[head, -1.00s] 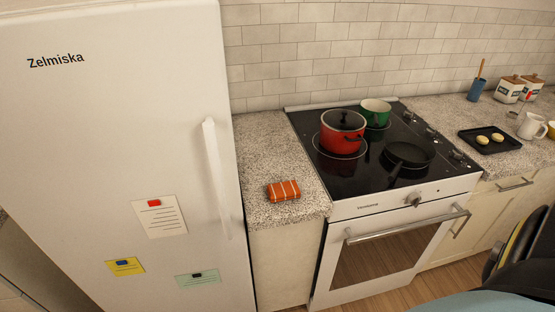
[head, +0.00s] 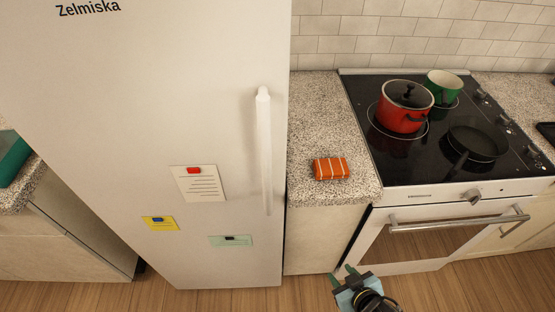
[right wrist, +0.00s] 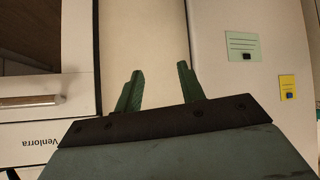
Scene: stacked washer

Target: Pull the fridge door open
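The white fridge door (head: 130,120) fills the left half of the head view and looks closed. Its long vertical handle (head: 264,150) runs down near the door's right edge. My right gripper (head: 343,272) is low in the head view, below and right of the handle, apart from it. In the right wrist view its two green fingers (right wrist: 158,88) are spread with nothing between them, facing the cabinet front beside the fridge (right wrist: 240,85). The handle is not visible in the right wrist view. My left gripper is in neither view.
The oven (head: 430,235) with its bar handle (head: 455,222) stands right of the cabinet front (head: 322,238). A red pot (head: 402,115), a green pot and a pan are on the stove. An orange packet (head: 331,168) lies on the counter. Wooden floor (head: 230,300) lies before the fridge.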

